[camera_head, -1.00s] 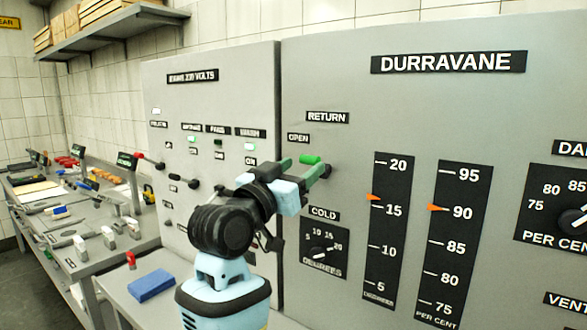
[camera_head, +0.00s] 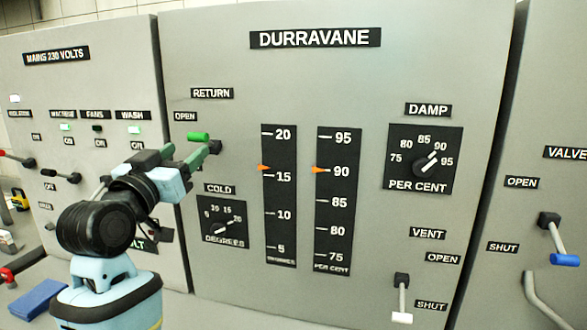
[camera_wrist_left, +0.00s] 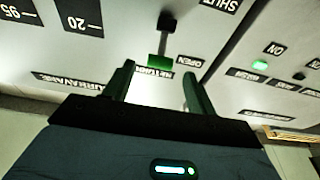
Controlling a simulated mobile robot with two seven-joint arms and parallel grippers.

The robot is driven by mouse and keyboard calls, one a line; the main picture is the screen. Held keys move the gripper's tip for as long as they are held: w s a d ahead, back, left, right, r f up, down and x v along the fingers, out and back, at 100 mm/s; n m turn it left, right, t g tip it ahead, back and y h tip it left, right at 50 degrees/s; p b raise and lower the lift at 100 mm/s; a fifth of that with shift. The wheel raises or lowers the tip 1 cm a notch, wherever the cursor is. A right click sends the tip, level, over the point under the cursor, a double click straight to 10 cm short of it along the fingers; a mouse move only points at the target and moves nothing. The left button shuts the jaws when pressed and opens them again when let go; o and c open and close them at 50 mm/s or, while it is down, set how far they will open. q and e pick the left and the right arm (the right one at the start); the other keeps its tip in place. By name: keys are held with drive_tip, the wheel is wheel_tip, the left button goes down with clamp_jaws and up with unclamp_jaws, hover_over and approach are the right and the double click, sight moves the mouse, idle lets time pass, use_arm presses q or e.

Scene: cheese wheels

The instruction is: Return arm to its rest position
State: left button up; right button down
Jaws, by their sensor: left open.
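My left gripper (camera_head: 190,154) is open, with its green fingers pointing at the DURRAVANE panel (camera_head: 330,85), just below the green handle (camera_head: 198,137) of the RETURN lever. I cannot tell whether a finger touches the lever. My black and pale blue left arm crosses in front of the lower left of the panel. My right gripper is not in view.
The COLD dial (camera_head: 222,222) is below the lever, with the DAMP dial (camera_head: 425,160) to the right. A white VENT lever (camera_head: 402,300) and a blue VALVE lever (camera_head: 563,258) stick out farther right. A blue block (camera_head: 38,298) lies at lower left.

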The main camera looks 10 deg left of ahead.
use_arm(q)
drive_tip(key=s+d+f+g, duration=0.1)
drive_tip(key=s+f+g, duration=0.2)
drive_tip(key=f, duration=0.8)
drive_tip(key=s+d+f+g, duration=0.1)
drive_tip(key=s+f+g, duration=0.15)
drive_tip(key=f, duration=0.75)
drive_tip(key=s+d+f+g, duration=0.1)
drive_tip(key=s+f+g, duration=0.2)
drive_tip(key=f, duration=0.8)
drive_tip(key=s+d+f+m+g+y, duration=0.1)
drive_tip(key=s+f+g, duration=0.4)
drive_tip(key=s+f, duration=0.75)
drive_tip(key=s+d+f+g+y, duration=0.15)
drive_tip(key=s+f+g, duration=0.5)
drive_tip(key=s, duration=1.05)
drive_tip(key=w+d+f+t+h, duration=0.2)
drive_tip(key=w+f+t, duration=0.4)
drive_tip(key=f+t, duration=0.3)
drive_tip(key=shift+w+d+f, duration=0.3)
drive_tip(key=shift+f, duration=0.6)
drive_tip(key=shift+h, duration=0.25)
